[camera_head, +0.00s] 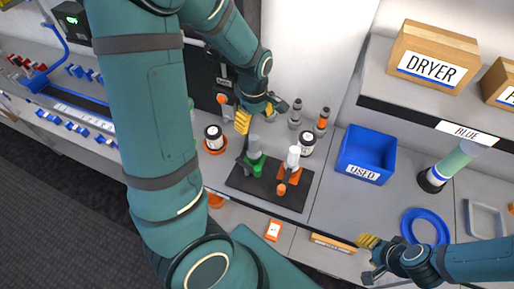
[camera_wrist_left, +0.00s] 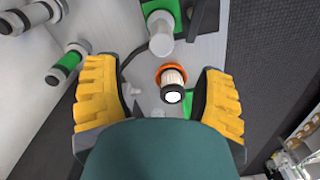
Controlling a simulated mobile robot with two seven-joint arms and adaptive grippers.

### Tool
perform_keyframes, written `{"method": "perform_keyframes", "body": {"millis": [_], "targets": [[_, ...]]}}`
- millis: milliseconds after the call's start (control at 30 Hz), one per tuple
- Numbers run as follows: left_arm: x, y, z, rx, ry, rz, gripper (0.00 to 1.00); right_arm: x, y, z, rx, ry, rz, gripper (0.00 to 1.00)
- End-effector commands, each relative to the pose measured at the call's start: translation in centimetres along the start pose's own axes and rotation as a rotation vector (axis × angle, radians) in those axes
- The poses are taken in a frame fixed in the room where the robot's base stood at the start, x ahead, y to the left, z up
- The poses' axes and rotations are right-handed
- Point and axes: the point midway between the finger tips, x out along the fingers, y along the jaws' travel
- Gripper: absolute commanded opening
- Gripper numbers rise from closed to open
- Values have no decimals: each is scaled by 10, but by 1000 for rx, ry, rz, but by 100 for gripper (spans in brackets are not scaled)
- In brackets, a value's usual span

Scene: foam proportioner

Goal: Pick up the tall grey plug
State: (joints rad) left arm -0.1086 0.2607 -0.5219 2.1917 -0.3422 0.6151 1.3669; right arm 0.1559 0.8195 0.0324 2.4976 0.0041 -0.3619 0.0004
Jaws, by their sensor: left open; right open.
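A tall grey plug (camera_head: 254,146) stands upright in a green holder on the black mat (camera_head: 260,188) in the head view. A grey cylinder with a green base, probably the same plug, is at the top of the left wrist view (camera_wrist_left: 161,35), beyond the fingers. My left gripper (camera_head: 258,112) is open above and behind the plug, apart from it. Its yellow fingers (camera_wrist_left: 160,105) are wide apart in the wrist view, with nothing gripped. My right gripper (camera_head: 367,258) is open and empty at the front edge of the worktop.
A white-topped piece in an orange holder (camera_head: 290,171) stands beside the plug. Black-lidded jars (camera_head: 213,133) and small bottles (camera_head: 295,114) stand close to the left gripper. A blue bin (camera_head: 367,151) sits to the right. My left arm hides part of the bench.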

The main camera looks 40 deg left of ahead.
Motion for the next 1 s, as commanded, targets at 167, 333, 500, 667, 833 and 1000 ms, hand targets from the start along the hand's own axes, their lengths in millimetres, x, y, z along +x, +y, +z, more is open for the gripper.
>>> {"method": "perform_keyframes", "body": {"millis": [167,333,500,667,833,1000], "targets": [[36,0,0,0,-1,-4,69,7,2,1,0,0,1,47],[54,0,0,1,-1,-1,69,9,3,1,0,1,2,47],[64,-1,0,1,-1,-2,69,10,3,1,0,1,2,47],[88,-3,1,0,-1,-4,69,12,4,1,0,1,2,47],[106,-2,1,1,-1,-1,69,14,4,1,0,1,3,47],[109,-1,0,1,-1,2,69,14,4,1,0,1,3,47]]}}
